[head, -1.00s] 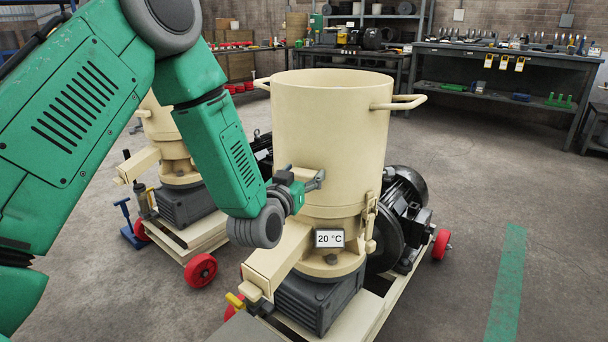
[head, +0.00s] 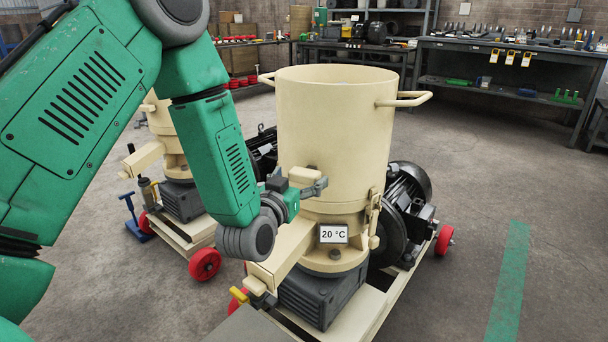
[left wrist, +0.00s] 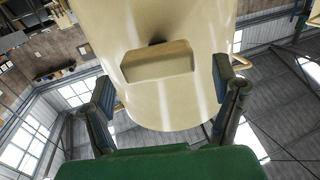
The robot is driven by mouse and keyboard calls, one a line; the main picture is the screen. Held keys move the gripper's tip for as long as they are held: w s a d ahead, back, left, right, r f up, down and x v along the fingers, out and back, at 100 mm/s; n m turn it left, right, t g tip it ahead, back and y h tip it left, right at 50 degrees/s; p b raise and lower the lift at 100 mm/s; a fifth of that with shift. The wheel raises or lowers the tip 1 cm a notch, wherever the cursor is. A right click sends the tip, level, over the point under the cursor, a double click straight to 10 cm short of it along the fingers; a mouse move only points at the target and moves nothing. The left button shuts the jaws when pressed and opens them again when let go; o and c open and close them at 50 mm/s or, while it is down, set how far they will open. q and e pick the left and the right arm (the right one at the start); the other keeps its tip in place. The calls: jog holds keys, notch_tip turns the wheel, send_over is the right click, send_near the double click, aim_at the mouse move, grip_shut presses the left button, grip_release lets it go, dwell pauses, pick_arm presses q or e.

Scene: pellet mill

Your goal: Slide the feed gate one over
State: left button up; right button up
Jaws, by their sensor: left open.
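The near cream pellet mill (head: 336,115) stands in the middle of the head view, with a tall open-topped hopper. A small cream block (left wrist: 157,62) sticks out from the hopper's lower front under a dark spot. It looks like the feed gate's grip, but I cannot be sure. My left gripper (head: 302,187) is at this block, below the hopper's middle. In the left wrist view my left gripper (left wrist: 163,85) is open, one finger on each side of the block, with gaps visible. Contact cannot be told. My right gripper is not in view.
A second cream mill (head: 170,125) stands behind on the left, partly hidden by my arm. A slanting chute (head: 280,255) and a 20 °C display (head: 333,233) sit below my gripper. A black motor (head: 405,205) is at the right. Floor on the right is clear.

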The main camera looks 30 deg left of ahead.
pick_arm(q)
jog(key=s, duration=0.3)
jog(key=s+d, duration=0.1)
jog(key=s, duration=0.1)
dwell(0.4)
jog(key=s+d+f+m+g+h+p, duration=0.1)
jog(key=s+d+f+g+h+p, duration=0.15)
jog(key=s+f+g, duration=0.5)
jog(key=s+d+f+m+g+h+p, duration=0.1)
jog(key=s+d+f+g+p, duration=0.2)
jog(key=f, duration=0.7)
jog(key=s+d+f+g+p, duration=0.1)
jog(key=s+f+g, duration=0.2)
jog(key=s, duration=0.6)
jog(key=s+f+g+p, duration=0.1)
jog(key=s+f+g, duration=0.2)
jog(key=s, duration=0.7)
jog(key=shift+s+d+f+m+g, duration=0.2)
jog(key=shift+d+f+m+g, duration=0.2)
jog(key=shift+f, duration=0.15)
jog(key=shift+w, duration=0.1)
